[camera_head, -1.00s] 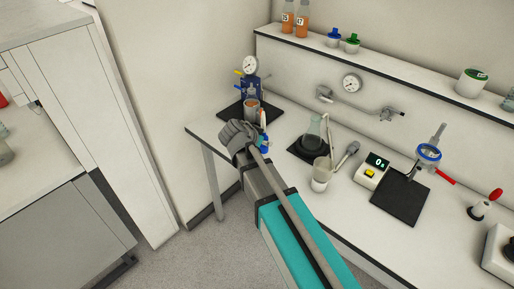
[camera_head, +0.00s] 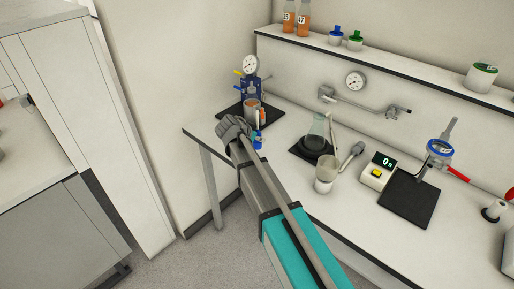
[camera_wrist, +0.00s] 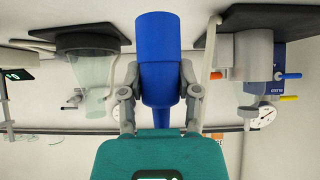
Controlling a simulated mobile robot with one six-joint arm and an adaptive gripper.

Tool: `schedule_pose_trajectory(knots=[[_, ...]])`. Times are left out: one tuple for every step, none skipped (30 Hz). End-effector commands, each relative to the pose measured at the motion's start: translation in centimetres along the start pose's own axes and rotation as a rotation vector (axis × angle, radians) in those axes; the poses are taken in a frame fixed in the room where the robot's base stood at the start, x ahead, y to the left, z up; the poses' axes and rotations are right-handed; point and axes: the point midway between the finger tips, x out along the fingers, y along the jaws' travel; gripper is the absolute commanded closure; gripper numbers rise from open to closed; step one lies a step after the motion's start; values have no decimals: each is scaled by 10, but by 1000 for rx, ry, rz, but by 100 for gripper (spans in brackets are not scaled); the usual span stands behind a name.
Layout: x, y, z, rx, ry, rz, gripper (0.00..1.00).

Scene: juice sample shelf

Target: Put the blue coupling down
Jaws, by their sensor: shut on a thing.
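The blue coupling (camera_wrist: 158,60) is a blue cylinder with a narrower end, held between the two fingers of my gripper (camera_wrist: 158,92) in the wrist view. In the head view, a small blue part of it (camera_head: 257,142) shows beside my gripper (camera_head: 242,133), mostly hidden behind the gripper and arm. My gripper is near the left end of the white bench (camera_head: 290,185), in front of the blue stand with a gauge. I cannot tell whether the coupling touches the bench.
The gauge stand (camera_head: 250,66) with a cup is behind my gripper. A flask (camera_head: 316,135), a beaker (camera_head: 325,175), a display box (camera_head: 378,172) and a black mat (camera_head: 410,200) stand to the right. A blue-topped piece (camera_head: 336,33) is on the shelf. Bench front is bare.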

Motion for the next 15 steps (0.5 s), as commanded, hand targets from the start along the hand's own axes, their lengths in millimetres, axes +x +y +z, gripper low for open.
schedule_pose_trajectory(knots=[[1,0,0,0,0,0,100],[1,0,0,0,0,0,100],[0,0,0,0,0,0,100],[0,0,0,0,0,0,100],[0,0,0,0,0,0,100],[0,0,0,0,0,0,100],[0,0,0,0,0,0,100],[0,0,0,0,0,0,100],[0,0,0,0,0,0,100],[0,0,0,0,0,0,100],[1,-1,0,0,0,0,100],[2,-1,1,0,0,0,100],[3,-2,1,0,0,0,100],[4,-3,2,0,0,0,100],[7,-4,3,0,0,0,100]])
